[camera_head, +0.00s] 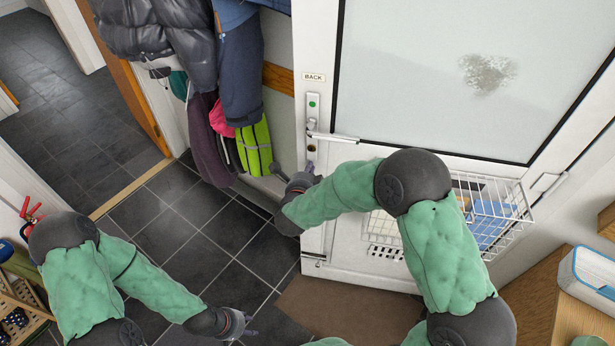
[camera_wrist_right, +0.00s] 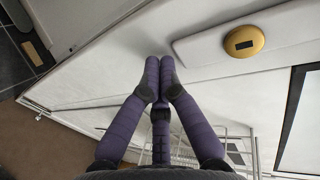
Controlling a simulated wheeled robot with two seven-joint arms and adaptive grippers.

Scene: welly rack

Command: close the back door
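The back door (camera_head: 360,165) is white, with a frosted glass panel and a "BACK" label. Its lever handle (camera_head: 333,137) sticks out near its left edge, above a round brass lock (camera_head: 311,148). My right gripper (camera_head: 306,173) is at the door's left edge, below the handle. In the right wrist view its purple fingertips (camera_wrist_right: 159,66) meet with nothing visible between them, close to the white door face (camera_wrist_right: 105,75); contact is unclear. My left gripper (camera_head: 245,322) is low over the floor, away from the door.
A wire basket (camera_head: 495,205) hangs on the door's lower part. A brown mat (camera_head: 345,312) lies before the door. Coats (camera_head: 240,65) and a lime-green bag (camera_head: 255,148) hang at left. Dark floor tiles (camera_head: 205,225) are clear between. A box (camera_head: 590,275) stands at right.

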